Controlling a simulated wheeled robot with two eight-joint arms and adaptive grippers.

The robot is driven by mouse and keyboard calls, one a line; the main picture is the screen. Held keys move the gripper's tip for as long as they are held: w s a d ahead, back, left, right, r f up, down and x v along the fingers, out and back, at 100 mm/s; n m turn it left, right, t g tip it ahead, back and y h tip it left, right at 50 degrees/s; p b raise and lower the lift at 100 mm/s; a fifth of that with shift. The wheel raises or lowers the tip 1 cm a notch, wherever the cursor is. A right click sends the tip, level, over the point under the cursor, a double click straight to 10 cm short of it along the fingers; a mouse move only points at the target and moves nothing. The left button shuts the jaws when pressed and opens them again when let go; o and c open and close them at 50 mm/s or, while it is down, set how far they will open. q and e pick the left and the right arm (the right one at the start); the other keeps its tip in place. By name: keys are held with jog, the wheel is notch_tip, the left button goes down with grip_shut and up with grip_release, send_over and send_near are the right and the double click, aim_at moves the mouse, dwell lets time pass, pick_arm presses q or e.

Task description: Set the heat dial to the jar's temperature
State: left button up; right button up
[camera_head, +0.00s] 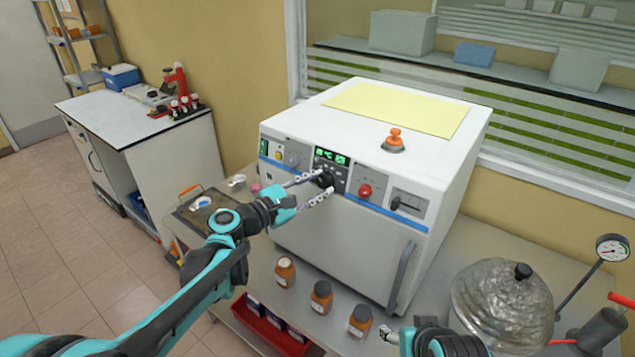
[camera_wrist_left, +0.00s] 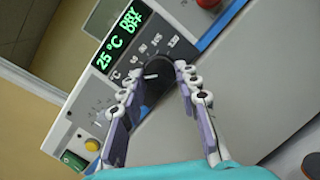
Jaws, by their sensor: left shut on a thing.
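The black heat dial (camera_head: 325,179) is on the front panel of the white oven (camera_head: 330,240). My left gripper (camera_head: 328,182) has its two fingers around the dial, one on each side, shut on it. In the left wrist view the dial (camera_wrist_left: 155,75) shows a white pointer mark between the fingers, with a printed scale including 105 and 120 beside it. The green display (camera_wrist_left: 122,35) reads 25 °C and DRY OFF. My right gripper (camera_head: 389,334) is low, near the right jar.
A red knob (camera_head: 365,191) and a black lever switch (camera_head: 397,203) sit right of the dial.

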pick_arm(q)
jog(key=m+p, duration=0.1)
jog(key=m, duration=0.1)
jog(key=m+g+p, duration=0.1)
jog(key=m, duration=0.1)
jog(key=m+p, duration=0.1)
jog(key=m, duration=0.1)
jog(key=shift+r+m+g, duration=0.3)
jog(key=shift+m, duration=0.1)
jog(key=m+y+p, duration=0.1)
jog(key=m, duration=0.3)
jog(key=shift+w+g+p, duration=0.1)
jog(key=shift+g+p, duration=0.2)
jog(key=shift+m+p, duration=0.3)
jog(key=shift+m, duration=0.5)
jog(key=o, duration=1.2)
jog(key=shift+c, duration=0.2)
jog(key=shift+y, duration=0.3)
jog(key=v, duration=1.2)
